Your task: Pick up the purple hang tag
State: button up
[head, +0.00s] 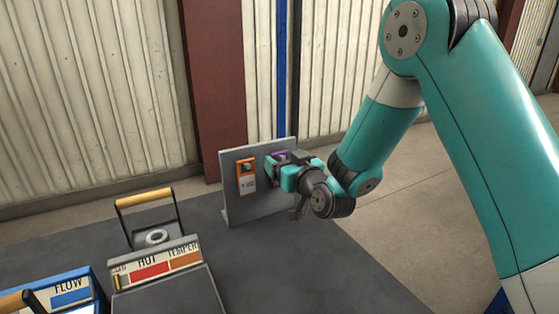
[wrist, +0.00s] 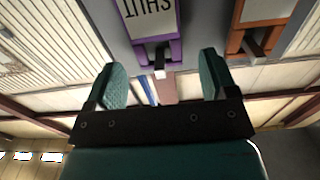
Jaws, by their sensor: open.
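The purple hang tag (wrist: 176,50) hangs on a peg of the grey upright board (head: 235,205). In the wrist view its white label with upside-down lettering is cut off by the top edge. In the head view only a bit of the purple tag (head: 280,155) shows behind my gripper (head: 275,172). My gripper is open at the board.
An orange hang tag (head: 246,178) hangs beside the purple one; it also shows in the wrist view (wrist: 262,22). A box labelled HOT and TEMPER (head: 155,265), a wooden-handled carrier (head: 150,215) and a blue FLOW box (head: 70,293) stand left on the dark table (head: 330,285).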

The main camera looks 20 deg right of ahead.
jog(key=shift+w+a, duration=0.15)
jog(key=shift+w, duration=0.55)
jog(key=shift+c, duration=0.3)
jog(key=c, duration=0.9)
jog(key=shift+c, duration=0.2)
